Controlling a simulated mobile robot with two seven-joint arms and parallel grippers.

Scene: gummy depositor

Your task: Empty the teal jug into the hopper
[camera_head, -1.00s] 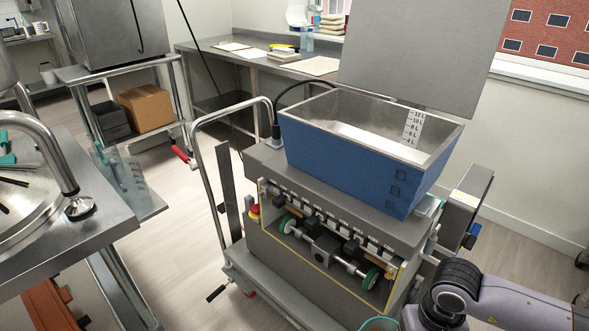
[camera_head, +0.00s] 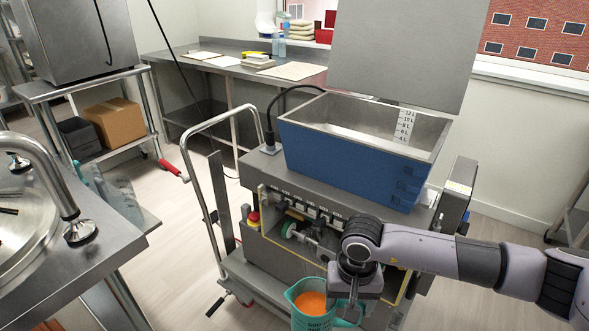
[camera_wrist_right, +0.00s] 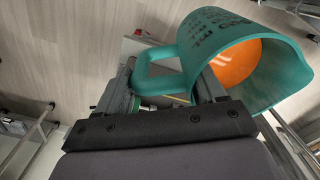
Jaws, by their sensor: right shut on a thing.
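The teal jug (camera_head: 310,318), with orange liquid inside, is at the bottom of the head view, in front of the machine and below the hopper's rim. It looks roughly upright; its base is cut off. My right gripper (camera_head: 347,300) is at the jug's right side, shut on its handle. In the wrist view, the gripper (camera_wrist_right: 165,88) has its fingers at the handle of the jug (camera_wrist_right: 200,38), and the orange liquid shows inside. The blue hopper (camera_head: 345,160) sits on the machine, open at the top, its inside grey with a litre scale. My left gripper is out of view.
A grey upright panel (camera_head: 400,55) stands behind the hopper. The machine (camera_head: 262,180) has a cart handle (camera_head: 188,160) at its left. A steel table with a round lid (camera_head: 105,245) is at the left. Air above the hopper is free.

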